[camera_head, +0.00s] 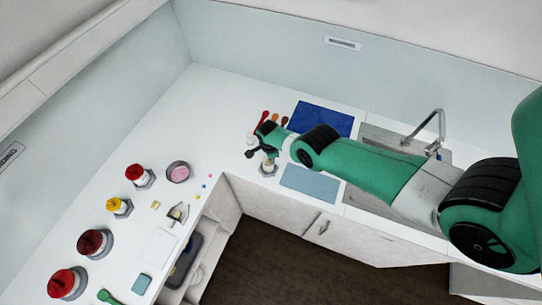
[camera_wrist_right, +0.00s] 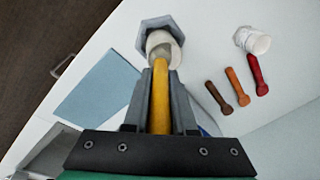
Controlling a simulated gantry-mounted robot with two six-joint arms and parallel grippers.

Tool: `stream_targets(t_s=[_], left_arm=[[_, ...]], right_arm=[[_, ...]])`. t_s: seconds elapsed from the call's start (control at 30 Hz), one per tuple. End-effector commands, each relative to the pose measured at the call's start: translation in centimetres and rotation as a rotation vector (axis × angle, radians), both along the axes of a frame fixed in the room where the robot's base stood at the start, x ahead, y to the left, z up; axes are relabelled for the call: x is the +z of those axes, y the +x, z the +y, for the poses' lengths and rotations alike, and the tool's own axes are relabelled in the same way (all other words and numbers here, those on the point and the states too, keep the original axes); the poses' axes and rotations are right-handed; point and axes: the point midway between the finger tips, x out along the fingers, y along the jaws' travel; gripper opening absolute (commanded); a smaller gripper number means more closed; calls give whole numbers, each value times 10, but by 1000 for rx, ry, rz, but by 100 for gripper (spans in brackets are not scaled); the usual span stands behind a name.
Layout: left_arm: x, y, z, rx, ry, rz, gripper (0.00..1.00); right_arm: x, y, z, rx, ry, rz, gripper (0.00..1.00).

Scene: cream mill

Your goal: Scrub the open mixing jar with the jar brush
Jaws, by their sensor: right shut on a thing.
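My right gripper (camera_head: 260,148) reaches in from the right and is shut on the yellow handle of the jar brush (camera_wrist_right: 160,95). The brush points away from the jaws, and its far end is at the mouth of a white open jar (camera_wrist_right: 174,44). How deep the brush head is in the jar cannot be told. The jar stands in a grey hexagonal holder (camera_wrist_right: 146,30). In the head view the jar (camera_head: 268,167) is just below my right gripper, near the counter's front edge. My left gripper is in neither view.
A small white container (camera_wrist_right: 253,40) and red (camera_wrist_right: 257,75), orange (camera_wrist_right: 237,85) and brown (camera_wrist_right: 218,97) tools lie nearby. A dark blue mat (camera_head: 324,118), a pale blue cloth (camera_head: 310,182) and a sink tap (camera_head: 438,130) are to the right. Several lidded jars stand along the left counter.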

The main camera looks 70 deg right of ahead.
Motion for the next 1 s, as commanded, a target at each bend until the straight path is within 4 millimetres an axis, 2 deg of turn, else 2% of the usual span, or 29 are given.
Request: stream_targets(t_s=[0.3,0.73,1.0], left_arm=[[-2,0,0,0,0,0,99],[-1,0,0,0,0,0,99],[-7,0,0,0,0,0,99]], right_arm=[[-13,-11,0,0,1,1,0],[2,-4,-11,-1,0,1,0],[-3,-2,-9,1,-1,0,0]])
